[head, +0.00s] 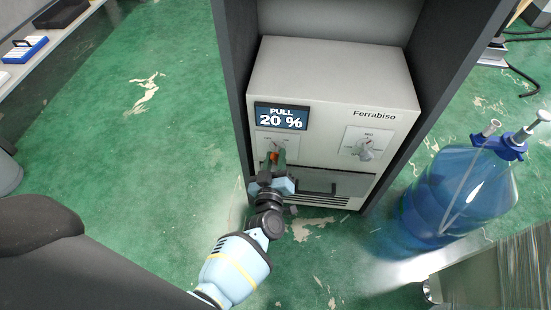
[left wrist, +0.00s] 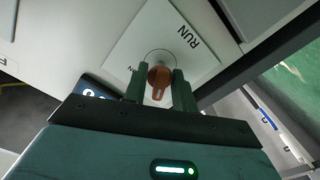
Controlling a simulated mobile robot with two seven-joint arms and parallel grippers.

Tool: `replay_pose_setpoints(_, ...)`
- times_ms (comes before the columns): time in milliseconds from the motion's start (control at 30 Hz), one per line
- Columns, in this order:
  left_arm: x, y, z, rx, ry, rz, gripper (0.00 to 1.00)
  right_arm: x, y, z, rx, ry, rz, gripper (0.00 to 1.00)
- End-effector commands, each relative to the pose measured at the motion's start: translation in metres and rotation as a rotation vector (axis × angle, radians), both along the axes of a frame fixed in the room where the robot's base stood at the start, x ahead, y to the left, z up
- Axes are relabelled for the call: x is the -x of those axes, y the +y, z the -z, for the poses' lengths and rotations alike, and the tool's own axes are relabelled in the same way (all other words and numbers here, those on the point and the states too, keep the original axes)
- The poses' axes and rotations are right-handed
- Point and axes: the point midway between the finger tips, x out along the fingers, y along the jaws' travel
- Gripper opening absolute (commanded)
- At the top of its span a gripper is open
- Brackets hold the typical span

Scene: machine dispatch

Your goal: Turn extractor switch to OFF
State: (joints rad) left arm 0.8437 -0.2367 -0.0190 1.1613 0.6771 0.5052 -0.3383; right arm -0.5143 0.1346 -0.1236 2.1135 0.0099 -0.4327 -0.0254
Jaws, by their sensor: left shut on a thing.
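The extractor (head: 335,75) is a pale box marked "Ferrabiso", standing inside a dark frame. Its display (head: 281,117) reads "PULL 20 %". Below the display is a switch with an orange-red knob (head: 273,157). My left gripper (head: 277,165) is at this knob, and its fingers partly hide it. In the left wrist view the knob (left wrist: 159,79) sits between the two fingers (left wrist: 160,90), which are shut on it. The plate (left wrist: 165,45) behind it shows "RUN"; the other lettering is partly hidden. My right gripper is not in view.
A second, grey knob (head: 365,149) is on the panel's right. A dark handle (head: 317,188) is below. A large blue bottle (head: 463,192) stands to the right of the frame. Green floor (head: 150,130) is open on the left, with a shelf (head: 60,45) at the far left.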

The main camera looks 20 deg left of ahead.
Motion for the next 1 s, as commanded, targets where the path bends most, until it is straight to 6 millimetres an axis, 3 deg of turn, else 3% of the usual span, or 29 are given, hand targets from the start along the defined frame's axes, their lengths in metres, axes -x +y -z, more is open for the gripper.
replay_pose_setpoints(767,0.002,-0.001,0.003,0.104,-0.023,0.001,0.04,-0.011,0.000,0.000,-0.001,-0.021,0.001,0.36)
replay_pose_setpoints(800,0.002,-0.001,0.003,0.104,-0.023,0.001,0.30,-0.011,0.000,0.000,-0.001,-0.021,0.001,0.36)
replay_pose_setpoints(1000,0.001,-0.001,0.002,0.102,-0.025,0.001,0.33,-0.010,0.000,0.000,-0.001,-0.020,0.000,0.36)
